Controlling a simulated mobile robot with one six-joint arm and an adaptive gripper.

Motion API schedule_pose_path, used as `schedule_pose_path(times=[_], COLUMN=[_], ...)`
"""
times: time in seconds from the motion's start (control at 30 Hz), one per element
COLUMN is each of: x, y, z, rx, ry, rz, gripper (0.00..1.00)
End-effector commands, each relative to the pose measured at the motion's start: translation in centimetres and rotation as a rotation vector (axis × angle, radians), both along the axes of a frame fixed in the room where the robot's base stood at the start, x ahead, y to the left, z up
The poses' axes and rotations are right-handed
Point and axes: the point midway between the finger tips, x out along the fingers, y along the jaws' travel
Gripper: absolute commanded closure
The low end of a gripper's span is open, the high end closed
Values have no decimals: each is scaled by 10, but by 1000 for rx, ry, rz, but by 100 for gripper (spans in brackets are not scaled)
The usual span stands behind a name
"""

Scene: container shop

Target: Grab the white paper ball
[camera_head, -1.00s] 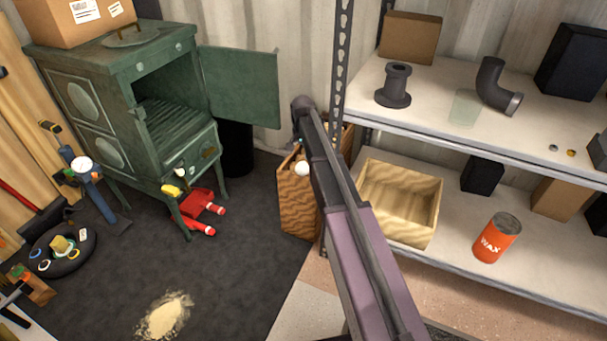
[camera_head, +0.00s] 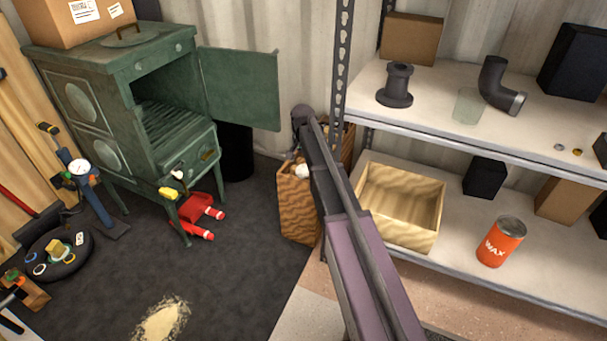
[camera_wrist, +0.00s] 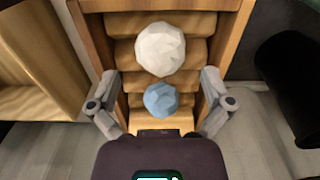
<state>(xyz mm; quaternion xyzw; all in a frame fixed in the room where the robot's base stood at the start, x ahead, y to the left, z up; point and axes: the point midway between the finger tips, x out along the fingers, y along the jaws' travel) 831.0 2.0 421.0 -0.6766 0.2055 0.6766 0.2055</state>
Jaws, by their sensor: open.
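The white paper ball (camera_wrist: 160,48) is faceted and crumpled. A smaller blue ball (camera_wrist: 161,99) lies in the same box, nearer my gripper. My gripper (camera_wrist: 159,77) is open in the wrist view, its fingers spread on either side of the blue ball. The white ball is beyond the fingertips in the picture and nothing is held. In the head view my arm hides the gripper.
The box (camera_head: 297,210) stands on the dark floor beside the metal shelf's post (camera_head: 341,70). The shelf holds an open wooden crate (camera_head: 440,215) and an orange wax can (camera_head: 501,243). A green stove (camera_head: 100,80) with its door open stands left. A black bin (camera_head: 235,150) is behind.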

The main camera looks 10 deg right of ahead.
Motion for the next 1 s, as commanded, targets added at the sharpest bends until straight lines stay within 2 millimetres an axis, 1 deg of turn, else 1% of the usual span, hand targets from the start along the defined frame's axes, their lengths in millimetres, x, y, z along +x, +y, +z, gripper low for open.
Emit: schedule_pose_path(times=[0.03,0.1,0.5,0.67,1.0], x=[0,-1,-1,-2,-2], y=[0,1,1,1,1], z=[-7,-13,-41,-44,-44], rx=[0,0,0,0,0], ry=[0,0,0,0,0], rz=[0,0,0,0,0], gripper=[0,0,0,0,0])
